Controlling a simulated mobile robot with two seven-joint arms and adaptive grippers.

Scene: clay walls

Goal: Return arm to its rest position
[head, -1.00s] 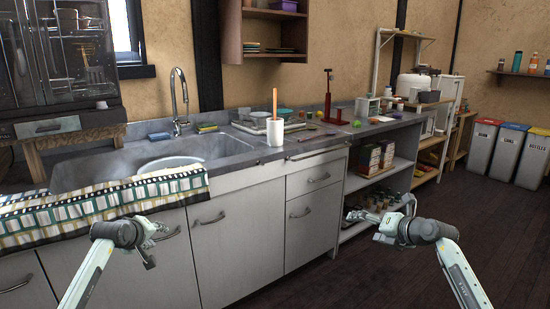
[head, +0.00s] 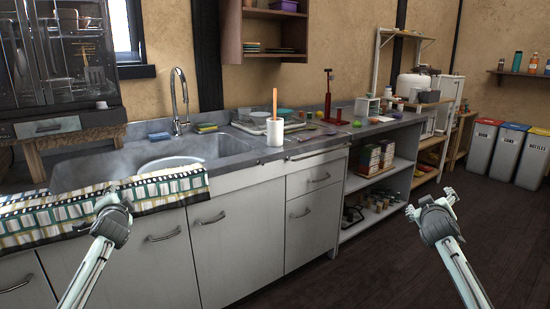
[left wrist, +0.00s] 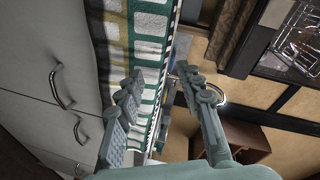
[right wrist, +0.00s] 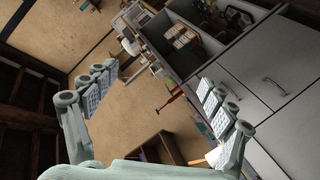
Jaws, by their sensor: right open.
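My left gripper (head: 112,207) is raised in front of the sink cabinet, its top overlapping the checked towel in the head view. In the left wrist view the left fingers (left wrist: 160,92) stand apart with nothing between them; the towel and counter edge show behind. My right gripper (head: 436,207) is raised over the dark floor, right of the open shelves. In the right wrist view its fingers (right wrist: 155,98) are wide apart and empty, with wall and shelving beyond.
The checked towel (head: 160,192) hangs over the counter edge by the sink (head: 110,165). A white holder (head: 275,132) with a wooden stick stands on the counter. Open shelves (head: 375,195) are under the counter. The floor (head: 500,235) at right is clear; bins (head: 483,147) stand beyond.

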